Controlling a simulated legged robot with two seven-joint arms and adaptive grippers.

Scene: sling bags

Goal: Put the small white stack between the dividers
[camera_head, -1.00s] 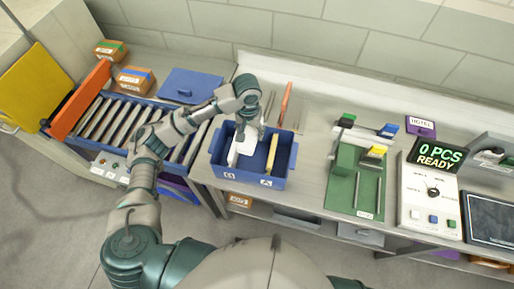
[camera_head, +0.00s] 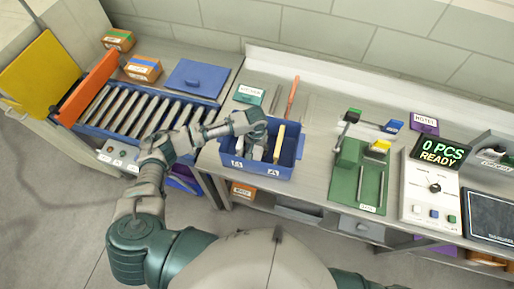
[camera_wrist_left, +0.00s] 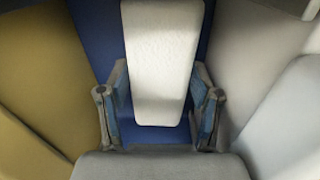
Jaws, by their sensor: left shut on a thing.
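A blue bin (camera_head: 255,169) stands on the bench, with lettered labels on its front wall. Inside are a yellow divider (camera_head: 279,141) to the right and a pale divider (camera_head: 240,149) to the left. My left gripper (camera_head: 257,152) reaches down into the bin between them, and the arm hides much of the inside. In the left wrist view, the gripper (camera_wrist_left: 160,112) is shut on the small white stack (camera_wrist_left: 160,60), a finger on each side. Blue shows around the stack, with the yellow divider (camera_wrist_left: 35,85) left and pale panels (camera_wrist_left: 260,60) right. My right gripper is out of view.
A roller conveyor (camera_head: 139,114) lies left of the bin, with a blue lid (camera_head: 196,78) behind. A green fixture (camera_head: 361,175) and a counter reading 0 PCS (camera_head: 439,152) stand to the right. An orange-handled tool (camera_head: 293,95) lies behind the bin.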

